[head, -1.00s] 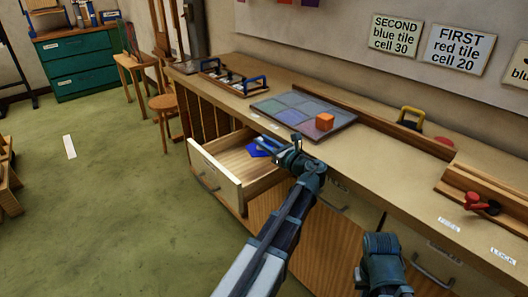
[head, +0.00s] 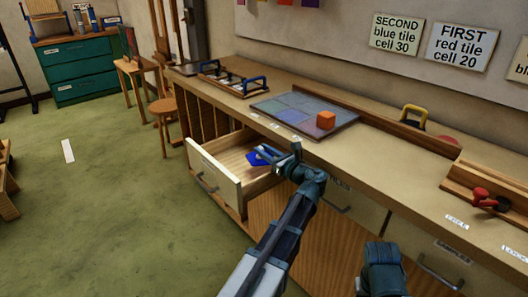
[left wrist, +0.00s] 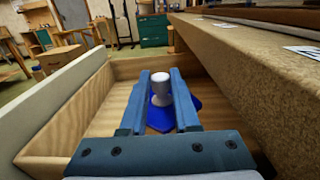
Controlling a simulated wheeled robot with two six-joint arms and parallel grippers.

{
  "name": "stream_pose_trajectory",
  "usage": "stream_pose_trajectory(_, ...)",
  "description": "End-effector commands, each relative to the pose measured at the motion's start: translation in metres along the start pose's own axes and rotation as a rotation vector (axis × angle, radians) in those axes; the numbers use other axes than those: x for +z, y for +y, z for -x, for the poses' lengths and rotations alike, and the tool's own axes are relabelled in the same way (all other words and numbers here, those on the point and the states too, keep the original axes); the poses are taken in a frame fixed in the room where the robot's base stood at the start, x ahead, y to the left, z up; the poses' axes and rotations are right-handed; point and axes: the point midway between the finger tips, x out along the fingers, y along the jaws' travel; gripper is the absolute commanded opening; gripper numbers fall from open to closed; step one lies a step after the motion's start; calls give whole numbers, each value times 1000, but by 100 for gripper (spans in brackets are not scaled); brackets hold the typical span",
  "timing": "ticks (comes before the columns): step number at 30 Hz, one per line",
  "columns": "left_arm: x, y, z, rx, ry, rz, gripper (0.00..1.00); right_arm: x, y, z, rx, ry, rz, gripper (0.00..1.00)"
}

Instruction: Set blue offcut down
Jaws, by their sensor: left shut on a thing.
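The blue offcut (head: 256,159) is a flat, deep blue piece inside the open drawer (head: 217,176). In the left wrist view the offcut (left wrist: 189,113) has a pale grey-white knob (left wrist: 161,90) standing on it. My left gripper (head: 272,152) reaches over the drawer's right side. Its fingers (left wrist: 161,82) are shut on the knob, one on each side. The offcut is low in the drawer, but I cannot tell whether it touches the floor. The fingers hide part of it. Only part of my right arm shows at the bottom of the head view, without visible fingertips.
The worktop edge (left wrist: 245,60) runs close along the drawer's right side. On the bench are a grid board (head: 283,104) with an orange block (head: 326,120), a rack with blue handles (head: 232,84) and a red clamp (head: 486,196). The drawer floor around the offcut looks bare.

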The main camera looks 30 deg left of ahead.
Motion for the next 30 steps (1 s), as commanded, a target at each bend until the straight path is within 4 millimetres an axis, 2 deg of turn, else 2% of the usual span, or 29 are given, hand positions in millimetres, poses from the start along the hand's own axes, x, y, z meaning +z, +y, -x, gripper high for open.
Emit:
stream_pose_trajectory(10,-8,0,0,0,-1,0,0,0,0,-8,2,0,0,0)
stream_pose_trajectory(11,-8,0,0,0,0,0,33,0,0,-8,2,0,0,0)
stream_pose_trajectory(15,-8,0,0,0,0,0,58,0,0,-8,2,0,0,0)
stream_pose_trajectory(25,-5,0,0,0,0,0,60,0,0,-5,1,0,0,0)
stream_pose_trajectory(30,12,0,0,0,0,0,60,1,1,12,-1,0,0,0)
